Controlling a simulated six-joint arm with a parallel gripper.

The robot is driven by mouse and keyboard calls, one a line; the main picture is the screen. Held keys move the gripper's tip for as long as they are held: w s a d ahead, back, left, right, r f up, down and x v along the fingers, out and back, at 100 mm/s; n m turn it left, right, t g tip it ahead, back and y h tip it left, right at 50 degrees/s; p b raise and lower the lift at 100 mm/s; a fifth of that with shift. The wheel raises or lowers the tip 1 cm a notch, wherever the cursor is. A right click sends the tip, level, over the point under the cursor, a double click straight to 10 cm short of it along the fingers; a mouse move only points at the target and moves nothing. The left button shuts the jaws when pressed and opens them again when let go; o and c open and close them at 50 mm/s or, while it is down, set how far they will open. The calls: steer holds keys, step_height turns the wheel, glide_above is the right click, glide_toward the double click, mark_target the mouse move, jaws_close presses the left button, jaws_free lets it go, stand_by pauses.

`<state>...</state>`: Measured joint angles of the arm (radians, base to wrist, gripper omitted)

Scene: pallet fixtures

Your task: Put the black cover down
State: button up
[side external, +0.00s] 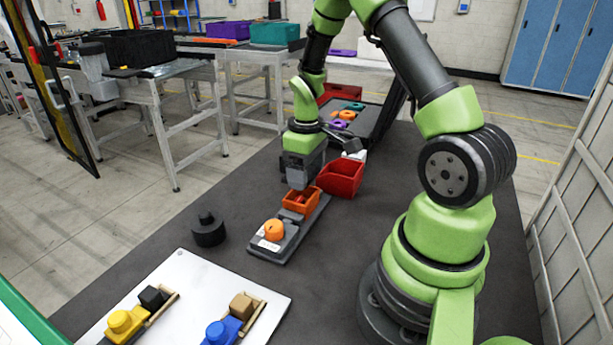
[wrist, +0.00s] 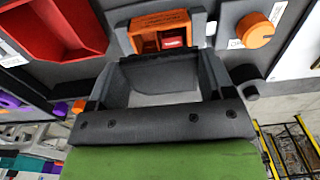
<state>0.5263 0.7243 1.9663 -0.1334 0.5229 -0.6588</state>
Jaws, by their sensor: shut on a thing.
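In the wrist view a dark knobbed piece (wrist: 245,78), partly hidden by my gripper, appears to be the same cover. My gripper (side external: 299,187) points down over the orange housing (side external: 300,203) on the pallet. The exact contact is hard to see.
The grey pallet (side external: 262,248) carries an orange knob (side external: 274,230) at its near end. A white board (side external: 190,300) with yellow and blue parts lies in front. Dark table around the cover is clear.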

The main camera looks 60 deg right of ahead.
steer(key=shift+r, duration=0.65)
glide_above(264, 188)
steer(key=s, duration=0.1)
steer(key=f, duration=0.6)
steer(key=w+f, duration=0.1)
steer(key=f, duration=0.2)
steer(key=shift+f, duration=0.35)
steer(key=o, duration=1.5)
steer(key=shift+f, duration=0.15)
